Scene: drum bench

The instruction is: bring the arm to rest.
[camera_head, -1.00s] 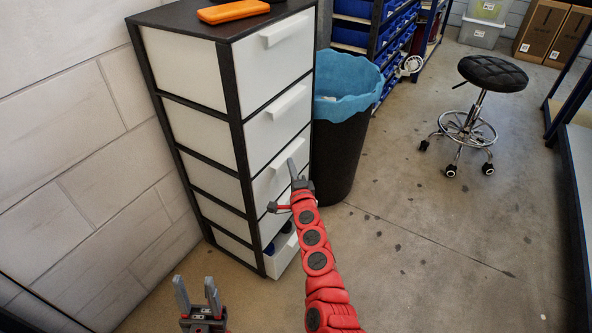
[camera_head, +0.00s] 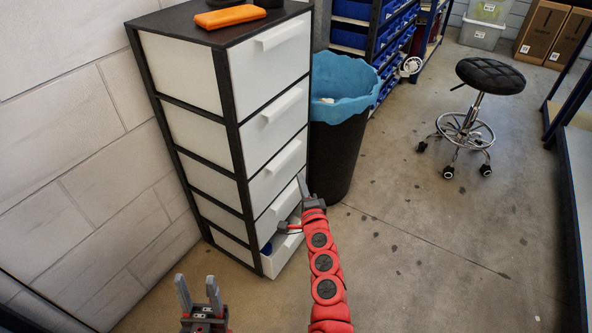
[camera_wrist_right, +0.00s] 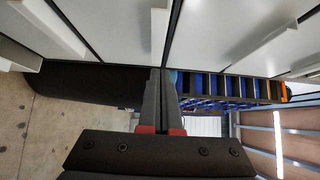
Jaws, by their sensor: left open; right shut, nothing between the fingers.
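My right arm (camera_head: 324,265) is red and reaches up from the bottom of the head view. Its gripper (camera_head: 303,186) is close in front of the white drawer fronts of the drawer unit (camera_head: 230,110); I cannot tell whether it touches them. In the right wrist view the two fingers (camera_wrist_right: 158,98) lie together with nothing between them, and drawer fronts fill the upper part. My left gripper (camera_head: 198,290) is at the bottom left, its fingers apart and empty.
A black bin (camera_head: 337,150) with a blue liner stands right beside the drawer unit. An orange case (camera_head: 230,16) lies on top of the unit. A wheeled stool (camera_head: 480,105) stands at the right. The floor between bin and stool is clear. A block wall is at the left.

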